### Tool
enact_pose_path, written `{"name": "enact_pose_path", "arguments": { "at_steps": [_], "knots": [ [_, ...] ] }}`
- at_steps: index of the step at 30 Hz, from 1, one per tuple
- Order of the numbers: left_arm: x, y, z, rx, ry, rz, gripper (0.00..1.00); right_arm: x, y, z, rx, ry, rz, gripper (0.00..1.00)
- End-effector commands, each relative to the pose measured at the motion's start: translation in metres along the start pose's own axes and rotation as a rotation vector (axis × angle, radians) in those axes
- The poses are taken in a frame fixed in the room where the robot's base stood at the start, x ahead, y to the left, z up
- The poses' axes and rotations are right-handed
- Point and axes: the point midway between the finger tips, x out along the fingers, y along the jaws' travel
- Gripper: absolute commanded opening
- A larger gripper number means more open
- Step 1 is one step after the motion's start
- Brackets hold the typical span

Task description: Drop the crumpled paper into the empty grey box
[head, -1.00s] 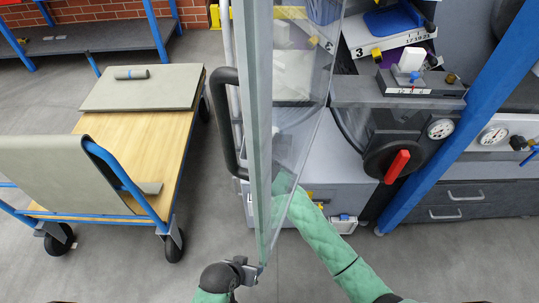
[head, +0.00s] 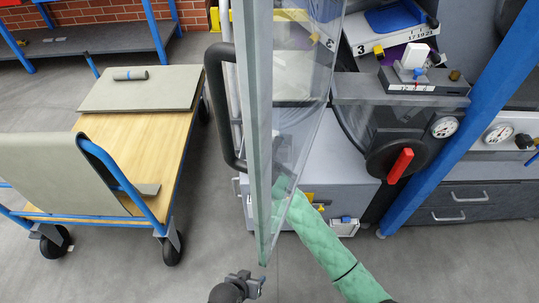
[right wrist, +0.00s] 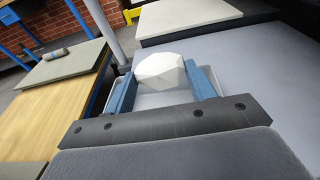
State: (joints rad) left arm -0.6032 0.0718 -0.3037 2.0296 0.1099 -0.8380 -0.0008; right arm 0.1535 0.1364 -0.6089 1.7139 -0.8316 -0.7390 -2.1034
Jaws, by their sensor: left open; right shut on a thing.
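The crumpled paper (right wrist: 160,69) is a white faceted lump in the right wrist view. My right gripper (right wrist: 163,82) is shut on it, with a blue finger on each side. Below the paper shows a light grey, box-like container (right wrist: 152,102); its inside is mostly hidden, and I cannot tell how far the paper is above it. In the head view my right gripper and the paper are hidden behind the clear panel's frame. My left gripper (head: 247,284) is open and empty at the bottom, just below the panel's lower corner.
A clear panel with a grey frame (head: 257,130) and black handle (head: 222,105) stands upright before my right arm. A flat trolley (head: 135,130) stands left, with a grey roll (head: 130,75) on it. A blue post (head: 455,110) and machine with red lever (head: 400,165) are right.

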Motion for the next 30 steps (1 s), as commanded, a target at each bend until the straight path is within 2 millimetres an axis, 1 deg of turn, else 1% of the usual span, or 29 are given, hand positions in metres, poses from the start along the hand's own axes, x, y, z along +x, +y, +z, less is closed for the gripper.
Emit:
{"name": "enact_pose_path", "arguments": {
  "at_steps": [4,13,14,15,17,26,30],
  "knots": [
    [0.005,-0.001,0.004,0.000,0.003,-0.001,0.45,0.000,0.000,-0.001,0.000,0.000,0.000,0.34],
    [0.005,-0.001,0.006,-0.001,0.002,0.000,0.45,0.000,0.000,-0.001,0.000,0.000,0.000,0.34],
    [0.005,-0.001,0.006,-0.001,0.002,0.000,0.45,0.000,0.000,-0.001,0.000,0.000,0.000,0.61],
    [0.005,-0.001,0.006,-0.001,0.001,0.000,0.45,0.000,0.000,-0.001,0.000,0.000,0.000,0.69],
    [0.005,-0.001,0.007,-0.001,0.001,0.000,0.45,0.000,0.000,-0.001,0.000,0.000,0.000,0.81],
    [0.005,-0.001,0.006,-0.001,0.003,-0.001,0.45,-0.001,0.000,-0.001,0.000,0.000,0.000,0.81],
    [0.005,-0.001,0.005,-0.001,0.004,-0.001,0.45,-0.011,0.000,-0.002,-0.001,0.001,0.001,0.81]
  ]
}}
